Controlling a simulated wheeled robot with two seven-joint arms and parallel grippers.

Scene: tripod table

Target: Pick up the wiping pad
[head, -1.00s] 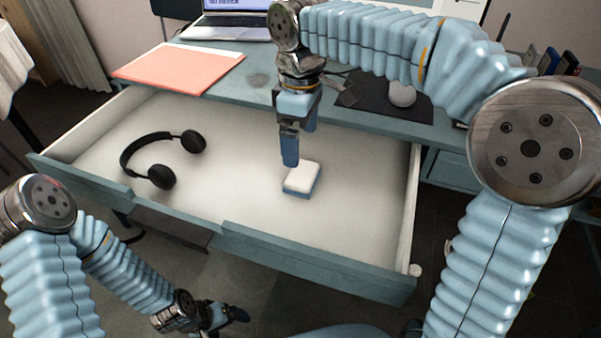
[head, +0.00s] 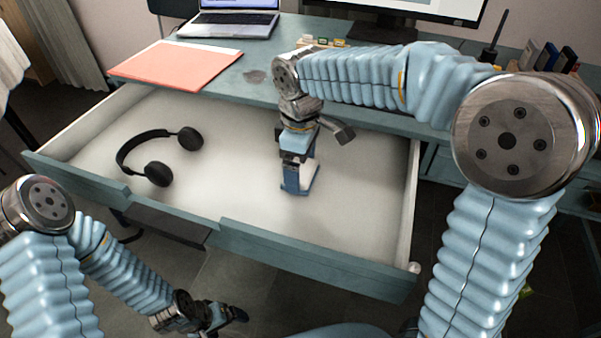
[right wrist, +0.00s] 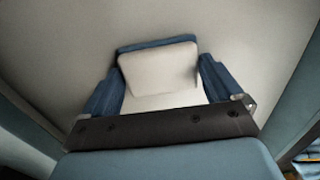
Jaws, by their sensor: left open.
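The wiping pad (head: 308,175) is a small block with a white top and a blue base. It sits in the open drawer, right of the middle, partly hidden by my right gripper (head: 297,187). In the right wrist view the pad (right wrist: 158,68) lies between the two blue fingers of my right gripper (right wrist: 160,85), one at each side and close to its edges. I cannot tell whether the fingers press on it. My left gripper (head: 228,318) is open and empty, low in front of the drawer and far from the pad.
Black headphones (head: 158,155) lie in the left part of the drawer (head: 235,190). A red folder (head: 175,64) and a laptop (head: 232,22) are on the desk behind. The drawer floor between headphones and pad is clear.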

